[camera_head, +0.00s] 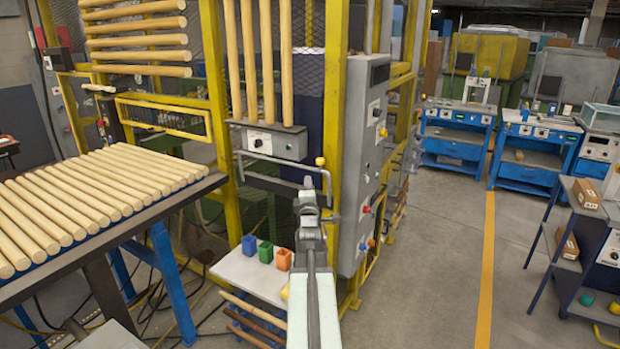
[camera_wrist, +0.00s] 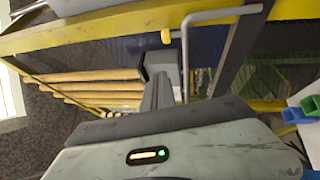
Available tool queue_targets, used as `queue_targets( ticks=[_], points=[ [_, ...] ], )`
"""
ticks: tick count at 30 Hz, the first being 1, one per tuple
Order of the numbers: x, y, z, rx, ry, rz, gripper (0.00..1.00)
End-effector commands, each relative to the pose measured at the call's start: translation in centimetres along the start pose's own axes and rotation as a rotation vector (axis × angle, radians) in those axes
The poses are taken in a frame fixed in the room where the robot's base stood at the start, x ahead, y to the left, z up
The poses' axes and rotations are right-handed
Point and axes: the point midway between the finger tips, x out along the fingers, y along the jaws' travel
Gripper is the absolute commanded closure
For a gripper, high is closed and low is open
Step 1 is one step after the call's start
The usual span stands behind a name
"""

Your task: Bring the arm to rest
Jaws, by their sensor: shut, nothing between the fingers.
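My arm reaches forward from the bottom middle of the head view. My gripper (camera_head: 308,184) is at its far end, shut and empty. In the head view it overlaps the bent grey handle (camera_head: 327,178) below the grey control box (camera_head: 270,142); I cannot tell whether they touch. In the wrist view my gripper (camera_wrist: 164,66) points away from the camera, with the grey bent bar (camera_wrist: 186,55) just to its right.
A table of wooden rods (camera_head: 95,198) stands at left. Blue, green and orange bins (camera_head: 265,251) sit on a low white shelf (camera_head: 240,274). A grey cabinet (camera_head: 365,150) stands close right. Open floor with an orange line (camera_head: 487,260) lies beyond.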

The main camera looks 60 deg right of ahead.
Motion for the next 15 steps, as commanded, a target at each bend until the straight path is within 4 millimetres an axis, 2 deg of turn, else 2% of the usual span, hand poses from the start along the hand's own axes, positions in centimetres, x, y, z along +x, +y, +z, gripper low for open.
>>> queue_targets(
  ticks=[3, 12, 14, 15],
  points=[
    [-0.8, 0.1, 0.0, 0.000, 0.000, 0.000, 1.00],
    [-0.8, 0.1, 0.1, 0.000, -0.001, 0.000, 1.00],
    [-0.8, 0.1, -0.5, 0.001, 0.007, 0.000, 1.00],
    [-0.8, 0.3, -1.6, 0.004, 0.020, 0.002, 1.00]
  ],
)
